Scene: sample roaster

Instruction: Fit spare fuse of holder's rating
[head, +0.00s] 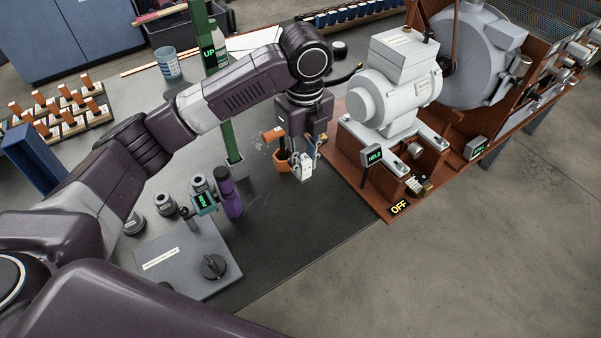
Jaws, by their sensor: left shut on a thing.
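My left arm reaches in from the left across the bench. My left gripper (303,168) points down just right of an orange cup (283,160) on the dark mat. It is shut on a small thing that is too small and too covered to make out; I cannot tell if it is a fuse. A small block with pale and dark parts (418,185), possibly the fuse holder, sits on the red-brown machine base near a yellow-lettered OFF sign (400,208). My right gripper is not in view.
A grey motor (385,100) stands on the red-brown base. A HELD display (374,156) stands at its left edge. A green post (228,150) stands behind the purple bottle (230,198). A grey panel with a black knob (213,266) lies in front. The mat's right part is clear.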

